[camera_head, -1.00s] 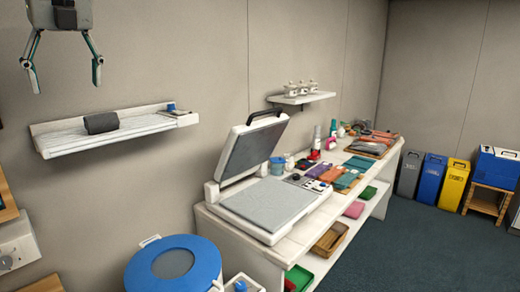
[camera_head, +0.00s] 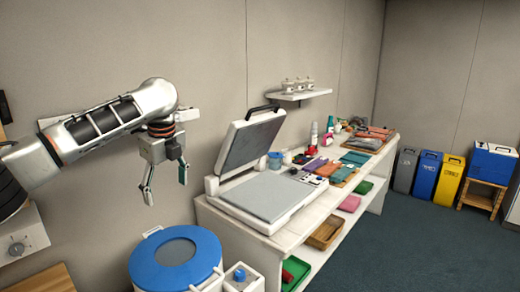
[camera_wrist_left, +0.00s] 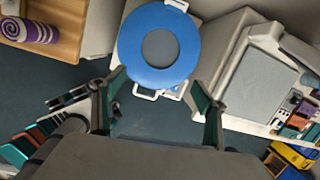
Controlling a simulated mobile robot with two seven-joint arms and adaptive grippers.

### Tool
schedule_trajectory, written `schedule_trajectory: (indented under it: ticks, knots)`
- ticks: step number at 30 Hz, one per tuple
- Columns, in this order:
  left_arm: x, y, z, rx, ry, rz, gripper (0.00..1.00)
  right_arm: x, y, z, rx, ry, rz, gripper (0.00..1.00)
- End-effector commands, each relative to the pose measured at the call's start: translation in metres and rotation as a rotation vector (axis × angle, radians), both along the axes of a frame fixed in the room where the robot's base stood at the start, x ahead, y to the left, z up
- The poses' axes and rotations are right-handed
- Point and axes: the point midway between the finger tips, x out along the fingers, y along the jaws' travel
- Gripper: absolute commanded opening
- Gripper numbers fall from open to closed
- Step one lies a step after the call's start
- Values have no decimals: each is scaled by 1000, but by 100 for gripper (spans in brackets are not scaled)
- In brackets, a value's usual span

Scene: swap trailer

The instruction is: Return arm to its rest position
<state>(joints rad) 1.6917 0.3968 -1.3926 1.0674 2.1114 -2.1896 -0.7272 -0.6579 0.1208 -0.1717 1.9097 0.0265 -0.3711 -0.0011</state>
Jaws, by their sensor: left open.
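My left arm comes in from the left in the head view and reaches across in front of the wall. My left gripper (camera_head: 166,183) hangs from it with the fingers apart and nothing between them. It is above and left of the open press (camera_head: 268,196) and above the round blue-lidded bin (camera_head: 210,258). In the left wrist view the fingers (camera_wrist_left: 162,105) are spread, with the bin's blue lid (camera_wrist_left: 186,57) beyond them. My right gripper is not in view.
A white table (camera_head: 293,242) carries the press and several coloured cloths (camera_head: 356,159). My arm hides most of the wall shelf (camera_head: 187,115). Another shelf (camera_head: 304,95) holds small white items. Several bins (camera_head: 426,176) stand far right. The dark floor (camera_head: 420,240) at right is clear.

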Motion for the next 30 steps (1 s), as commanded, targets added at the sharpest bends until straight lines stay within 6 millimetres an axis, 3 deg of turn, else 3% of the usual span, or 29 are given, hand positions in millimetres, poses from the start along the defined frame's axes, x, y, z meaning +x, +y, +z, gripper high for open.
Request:
schedule_trajectory:
  ticks: [1, 3, 12, 21, 26, 30]
  knots:
    - [-2, -18, -36, -34, 11, 11, 73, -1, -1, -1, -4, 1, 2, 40]
    - [-5, -41, -76, -85, 12, 36, 73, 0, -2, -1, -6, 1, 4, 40]
    - [-38, -134, -222, -336, 9, 182, 73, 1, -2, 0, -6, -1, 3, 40]
    - [-90, -205, -324, -618, 7, 413, 73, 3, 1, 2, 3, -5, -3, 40]
    - [-119, -226, -363, -764, -1, 568, 73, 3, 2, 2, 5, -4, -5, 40]
    - [-143, -231, -391, -879, -21, 720, 73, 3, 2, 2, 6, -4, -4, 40]
